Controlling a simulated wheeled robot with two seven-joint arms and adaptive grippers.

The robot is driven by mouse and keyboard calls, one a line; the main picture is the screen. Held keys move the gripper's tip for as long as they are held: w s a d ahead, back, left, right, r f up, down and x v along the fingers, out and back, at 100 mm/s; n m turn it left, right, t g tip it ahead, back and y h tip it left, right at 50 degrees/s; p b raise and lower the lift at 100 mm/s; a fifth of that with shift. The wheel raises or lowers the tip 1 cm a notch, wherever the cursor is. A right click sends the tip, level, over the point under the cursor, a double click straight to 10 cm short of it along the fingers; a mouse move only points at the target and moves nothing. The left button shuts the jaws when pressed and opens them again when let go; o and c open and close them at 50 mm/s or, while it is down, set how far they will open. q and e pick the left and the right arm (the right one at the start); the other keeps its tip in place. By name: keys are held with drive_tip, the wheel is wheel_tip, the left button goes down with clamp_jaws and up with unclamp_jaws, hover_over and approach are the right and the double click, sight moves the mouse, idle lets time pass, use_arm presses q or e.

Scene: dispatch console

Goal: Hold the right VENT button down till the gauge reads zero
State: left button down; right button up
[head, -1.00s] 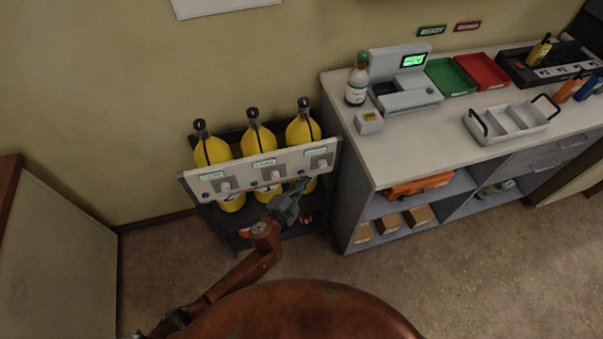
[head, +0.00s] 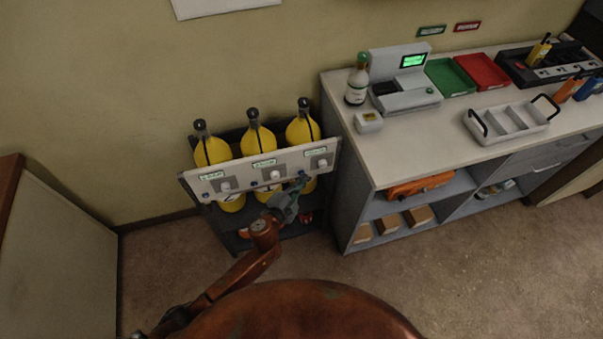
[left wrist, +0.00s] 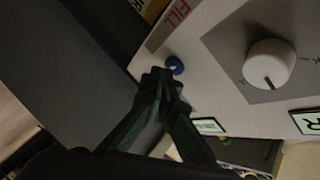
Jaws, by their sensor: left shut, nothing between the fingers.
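The white panel (head: 243,174) runs across three yellow cylinders in a dark rack. Each station has a pale knob and a blue button. My left gripper (head: 302,182) is shut and empty, with its tips at the right station's blue button (head: 299,174). In the left wrist view the closed fingertips (left wrist: 163,75) lie at the lower edge of the blue button (left wrist: 174,64); I cannot tell whether it is pressed in. My right gripper is not in view.
A white knob (left wrist: 269,64) on a grey plate lies right of the button. In the head view, a counter (head: 395,151) with trays and a bottle stands close to the rack's right side. Open floor lies in front.

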use_arm(q)
drive_tip(key=shift+w+a, duration=0.15)
drive_tip(key=shift+w, duration=0.3)
idle(1.6)
drive_tip(key=shift+s, duration=0.15)
drive_tip(key=shift+s+d, duration=0.25)
drive_tip(key=shift+s, duration=0.45)
drive_tip(key=s, duration=0.1)
drive_tip(key=s+d, duration=0.1)
drive_tip(key=s, duration=0.1)
drive_tip(key=s+p, duration=0.1)
drive_tip(key=shift+s+d, duration=0.3)
drive_tip(key=shift+s, duration=0.1)
